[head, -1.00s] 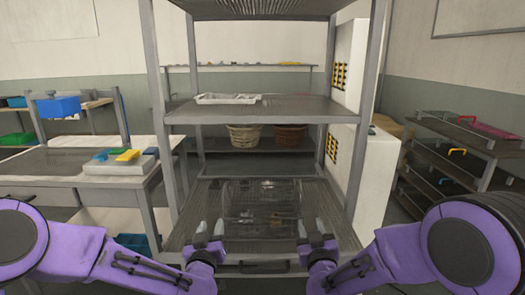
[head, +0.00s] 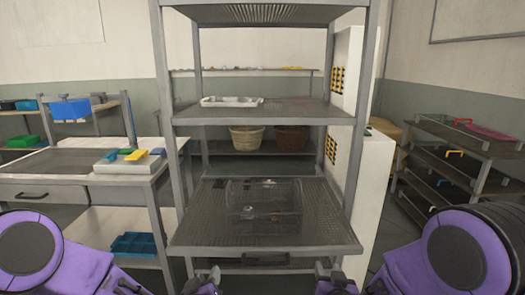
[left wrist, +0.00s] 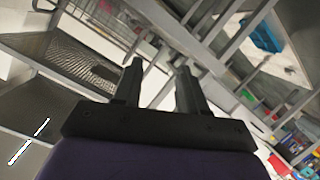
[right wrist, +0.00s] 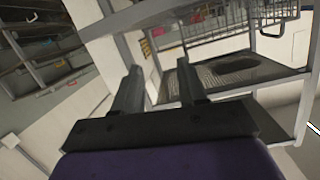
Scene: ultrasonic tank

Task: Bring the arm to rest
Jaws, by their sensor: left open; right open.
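My left gripper (head: 204,279) is at the bottom edge of the head view, in front of the rack and below its lower shelf. Its two fingers stand apart with nothing between them in the left wrist view (left wrist: 160,80). My right gripper (head: 329,277) is at the bottom edge too, to the right. It is open and empty in the right wrist view (right wrist: 160,82). Both grippers are clear of the wire basket (head: 264,200) on the rack's lower shelf. The basket holds a few small items too small to tell.
The metal rack (head: 265,113) stands straight ahead, with a white tray (head: 231,102) on its middle shelf. A workbench (head: 45,183) is at the left, with a blue bin (head: 133,243) below. A dark shelf unit (head: 455,160) is at the right. Woven baskets (head: 249,138) stand behind.

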